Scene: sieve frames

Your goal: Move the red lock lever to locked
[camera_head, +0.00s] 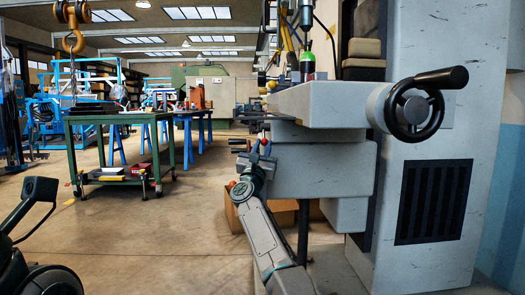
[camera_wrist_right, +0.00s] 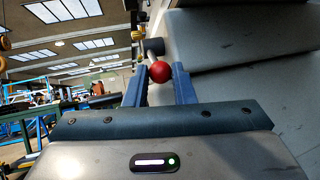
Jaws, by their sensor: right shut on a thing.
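The red lock lever shows its round red knob (camera_wrist_right: 160,71) in the right wrist view, on a pale rod that runs up to a dark mount on the machine. In the head view the small red knob (camera_head: 263,142) is at the machine's left side, below the grey table. My right gripper (camera_head: 262,152) is there, reaching up from below. In the right wrist view its blue fingers (camera_wrist_right: 159,82) stand on both sides of the knob, shut on it. The fingers partly hide the lever in the head view. My left gripper is not in view.
The grey machine table (camera_head: 320,102) overhangs my right gripper. A black handwheel (camera_head: 414,108) sticks out at its right end. A cardboard box (camera_head: 278,212) stands on the floor behind my right arm. A green workbench (camera_head: 120,117) is at the left, with open floor between.

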